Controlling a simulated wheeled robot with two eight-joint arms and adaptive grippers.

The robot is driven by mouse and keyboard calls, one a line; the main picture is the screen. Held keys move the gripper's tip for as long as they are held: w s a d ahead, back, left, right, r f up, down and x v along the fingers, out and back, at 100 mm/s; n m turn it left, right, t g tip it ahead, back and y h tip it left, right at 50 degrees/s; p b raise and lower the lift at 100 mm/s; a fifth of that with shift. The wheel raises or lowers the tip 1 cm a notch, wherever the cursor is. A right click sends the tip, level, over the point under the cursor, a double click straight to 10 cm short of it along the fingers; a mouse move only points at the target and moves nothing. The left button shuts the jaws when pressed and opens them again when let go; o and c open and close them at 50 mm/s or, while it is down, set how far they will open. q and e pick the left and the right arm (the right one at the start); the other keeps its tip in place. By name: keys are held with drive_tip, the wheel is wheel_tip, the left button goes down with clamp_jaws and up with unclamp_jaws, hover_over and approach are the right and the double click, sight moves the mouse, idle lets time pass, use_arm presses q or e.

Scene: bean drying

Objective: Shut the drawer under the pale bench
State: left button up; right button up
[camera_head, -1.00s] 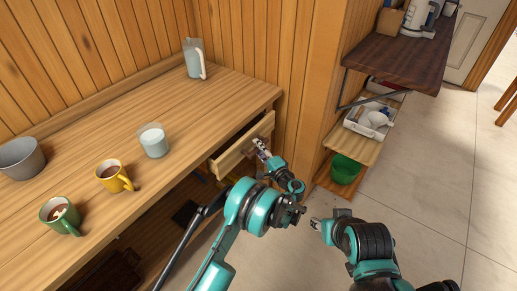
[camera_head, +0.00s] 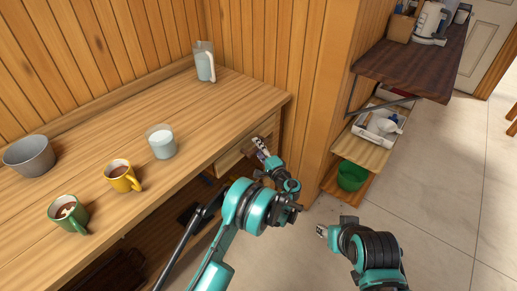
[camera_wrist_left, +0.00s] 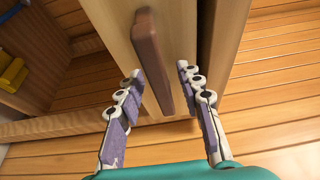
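The pale wooden bench (camera_head: 100,150) runs along the plank wall. Its drawer (camera_head: 232,158) is at the right end under the top. No drawer interior shows in the head view, and whether it is fully flush I cannot tell. In the left wrist view the drawer front (camera_wrist_left: 112,30) carries a brown bar handle (camera_wrist_left: 152,60). My left gripper (camera_head: 263,150) is at the drawer front. In the wrist view its fingers (camera_wrist_left: 158,72) are spread, one on each side of the handle. My right gripper (camera_head: 321,231) hangs over the floor, its fingers too small to judge.
A dark shelf (camera_head: 415,65) is at right, above a green bin (camera_head: 352,176). Floor right is clear.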

use_arm(q)
drive_tip(key=v, duration=1.2)
idle(0.3)
drive_tip(key=s+a+r+n+g+h, duration=0.1)
drive_tip(key=s+a+r+n+g, duration=0.2)
drive_tip(key=a+r, duration=0.4)
drive_tip(key=s+a+r+n+g+h, duration=0.25)
drive_tip(key=a+r, duration=0.25)
drive_tip(key=a, duration=0.5)
drive_tip(key=s+a+n+g+h, duration=0.2)
drive_tip(key=s+n+h, duration=0.3)
drive_tip(key=s, duration=2.1)
drive_tip(key=shift+s+a+r+n+g+h, duration=0.25)
drive_tip(key=shift+a+r+n+g+h, duration=0.15)
drive_tip(key=shift+a+n, duration=0.3)
